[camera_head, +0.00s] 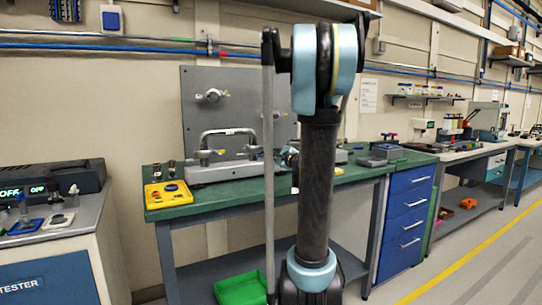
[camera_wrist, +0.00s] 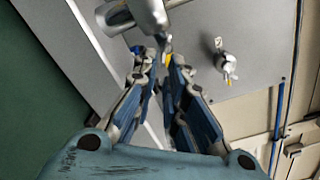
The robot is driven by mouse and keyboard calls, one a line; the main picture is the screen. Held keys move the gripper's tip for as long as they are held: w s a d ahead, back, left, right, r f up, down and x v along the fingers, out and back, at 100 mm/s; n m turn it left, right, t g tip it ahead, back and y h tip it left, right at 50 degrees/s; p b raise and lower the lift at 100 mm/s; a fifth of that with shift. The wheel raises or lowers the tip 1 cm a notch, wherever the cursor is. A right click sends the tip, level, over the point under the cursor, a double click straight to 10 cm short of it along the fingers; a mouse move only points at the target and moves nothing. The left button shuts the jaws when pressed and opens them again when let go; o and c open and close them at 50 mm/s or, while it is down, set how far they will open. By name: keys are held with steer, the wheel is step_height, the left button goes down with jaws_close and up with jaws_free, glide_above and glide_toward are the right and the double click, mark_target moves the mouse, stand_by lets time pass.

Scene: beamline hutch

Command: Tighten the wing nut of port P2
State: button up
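In the wrist view my gripper (camera_wrist: 160,62) reaches up with its two blue-grey fingers apart. A narrow gap shows between the tips, with a small yellow piece (camera_wrist: 169,60) behind it. A thick metal cylinder (camera_wrist: 135,14) ends just above the fingertips; I cannot tell whether they touch. A metal port fitting (camera_wrist: 225,62) with a yellow tag sits on the grey panel, right of the fingers. In the head view a round fitting (camera_head: 212,95) is on the upright panel (camera_head: 196,128). No P2 label is legible. My arm hides the gripper there.
The green bench (camera_head: 160,213) carries a grey base with a bent metal pipe (camera_head: 228,134) and a yellow tray (camera_head: 168,195). A tester (camera_head: 50,180) stands at the left. A green bin (camera_head: 240,289) is below, and blue drawers (camera_head: 405,222) stand at right. Floor is clear at the right.

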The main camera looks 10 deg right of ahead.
steer(key=v, duration=1)
steer(key=shift+s, duration=0.25)
